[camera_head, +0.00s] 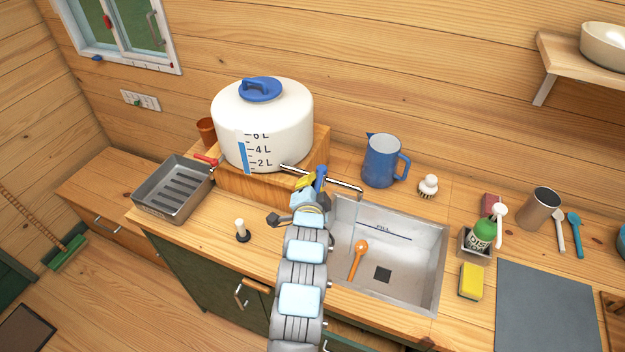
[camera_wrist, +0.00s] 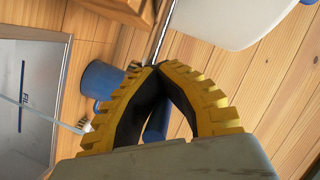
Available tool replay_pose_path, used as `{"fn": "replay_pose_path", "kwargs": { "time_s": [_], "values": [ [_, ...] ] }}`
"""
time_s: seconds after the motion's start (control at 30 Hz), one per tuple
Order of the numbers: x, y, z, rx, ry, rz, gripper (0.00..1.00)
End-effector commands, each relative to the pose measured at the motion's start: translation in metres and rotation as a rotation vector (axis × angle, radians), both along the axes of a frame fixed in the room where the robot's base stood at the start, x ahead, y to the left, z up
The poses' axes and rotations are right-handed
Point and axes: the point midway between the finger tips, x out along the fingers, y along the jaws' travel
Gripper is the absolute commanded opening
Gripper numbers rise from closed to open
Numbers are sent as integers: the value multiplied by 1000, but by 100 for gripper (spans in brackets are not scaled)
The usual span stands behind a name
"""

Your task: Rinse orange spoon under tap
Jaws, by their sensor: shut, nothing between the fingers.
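The orange spoon (camera_head: 358,258) lies in the metal sink (camera_head: 430,262), bowl end toward the back. The tap's metal spout (camera_head: 345,187) runs from the white water tank (camera_head: 290,105) to above the sink's back left corner. Its blue handle (camera_head: 321,174) stands up beside my gripper (camera_head: 304,181). In the wrist view, my gripper's yellow fingers (camera_wrist: 157,68) meet at the tips with nothing between them. A blue part, likely the handle, shows behind the fingers (camera_wrist: 157,122); I cannot tell if they touch. The spoon is not visible in the wrist view.
A blue jug (camera_head: 381,163) and a scrub brush (camera_head: 428,187) stand behind the sink. A soap bottle (camera_head: 484,233) and a yellow sponge (camera_head: 471,281) are to its right. A metal tray (camera_head: 173,206) and a small stopper-like object (camera_head: 241,231) are on the left counter.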

Motion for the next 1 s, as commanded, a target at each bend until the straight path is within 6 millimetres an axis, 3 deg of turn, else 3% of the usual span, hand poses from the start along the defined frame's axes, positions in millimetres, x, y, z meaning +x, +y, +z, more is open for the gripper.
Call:
{"fn": "replay_pose_path", "kwargs": {
  "time_s": [0.03, 0.13, 0.17, 0.57, 1.0],
  "values": [
    [0, -1, 5, -1, -10, -3, 9],
    [0, -1, 5, -1, -9, -3, 38],
    [0, -1, 5, -1, -9, -3, 43],
    [-3, 0, 4, -1, -6, -1, 43],
    [-51, 2, 15, 0, -8, -2, 43]
  ]
}}
